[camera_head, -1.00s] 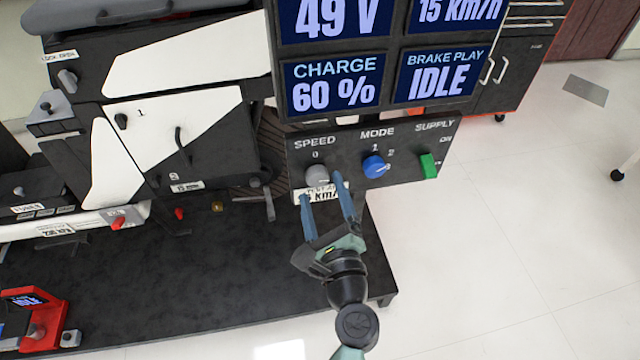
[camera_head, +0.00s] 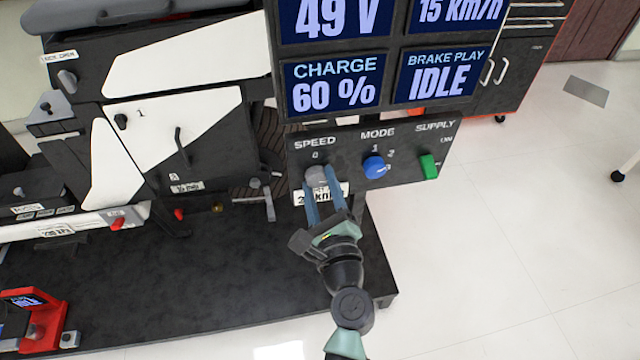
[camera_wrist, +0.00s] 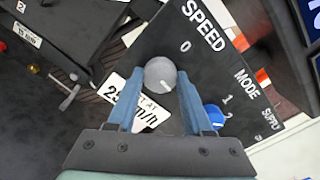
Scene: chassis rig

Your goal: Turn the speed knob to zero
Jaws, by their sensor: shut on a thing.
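The grey round speed knob (camera_head: 316,175) sits on the dark control panel (camera_head: 345,140) below the SPEED label and a printed 0. It also shows in the wrist view (camera_wrist: 160,72), with a small pale mark near its lower edge, away from the 0. My gripper (camera_head: 319,172) has its two blue fingers on either side of the knob, shut on it. In the wrist view the fingertips (camera_wrist: 161,78) flank the knob. A white speed plate (camera_wrist: 138,100) under the knob is partly hidden by the fingers. The display above reads 15 Km/h (camera_head: 460,10).
To the right of the knob are the blue mode knob (camera_head: 374,167) and the green supply switch (camera_head: 429,166). Screens (camera_head: 334,82) stand above the panel. A small lever (camera_head: 268,205) is to the left.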

